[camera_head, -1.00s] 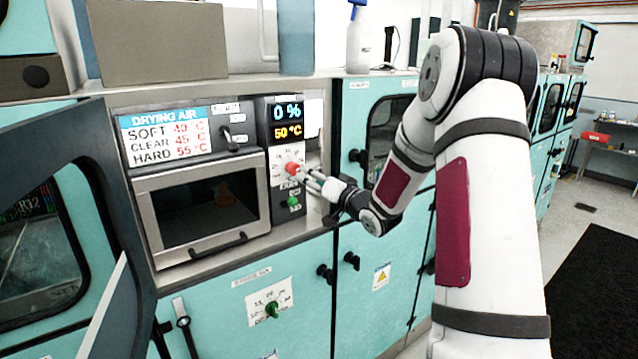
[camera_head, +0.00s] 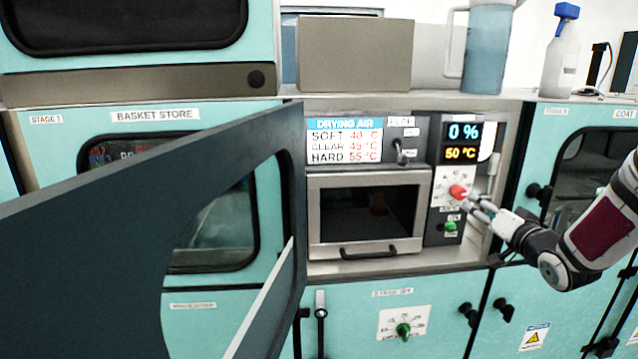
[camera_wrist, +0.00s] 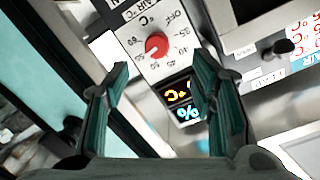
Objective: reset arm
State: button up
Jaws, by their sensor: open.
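My gripper (camera_head: 480,207) is at the right side of the drying air panel, close to the red knob (camera_head: 457,191). In the wrist view my gripper (camera_wrist: 160,85) has its two fingers apart with nothing between them. The red knob (camera_wrist: 156,45) shows just beyond the fingers, on a white dial plate. In the head view the fingertips are so near the knob that I cannot tell whether they touch it. The display (camera_head: 463,142) above the knob reads 0 % and 50 °C.
A dark door (camera_head: 130,235) stands open at the left, jutting toward me. A small oven-like window (camera_head: 370,212) with a handle is left of the knob. A green knob (camera_head: 451,226) is below the red one. A spray bottle (camera_head: 558,60) and a jug (camera_head: 487,50) stand on top.

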jog(key=s+a+r+n+g+h+b, duration=0.1)
jog(key=s+a+r+g+h, duration=0.15)
jog(key=s+a, duration=0.2)
jog(key=s+a+r+n+g+h, duration=0.1)
jog(key=s+a+r+n+g, duration=0.1)
jog(key=s+a+r+g, duration=0.3)
jog(key=s+a+f+n+g+y, duration=0.1)
jog(key=s+a, duration=0.3)
jog(key=s, duration=0.4)
jog(key=s+a+f+n+g+y+b, duration=0.1)
jog(key=s+a+f, duration=0.1)
jog(key=s+a, duration=0.3)
jog(key=s+a+f+n+g+y, duration=0.1)
jog(key=s+a, duration=0.4)
jog(key=s, duration=0.6)
jog(key=shift+a+f+g, duration=0.2)
jog(key=shift+f+g, duration=0.35)
jog(key=shift+f, duration=0.15)
jog(key=shift+y, duration=0.25)
dwell(2.5)
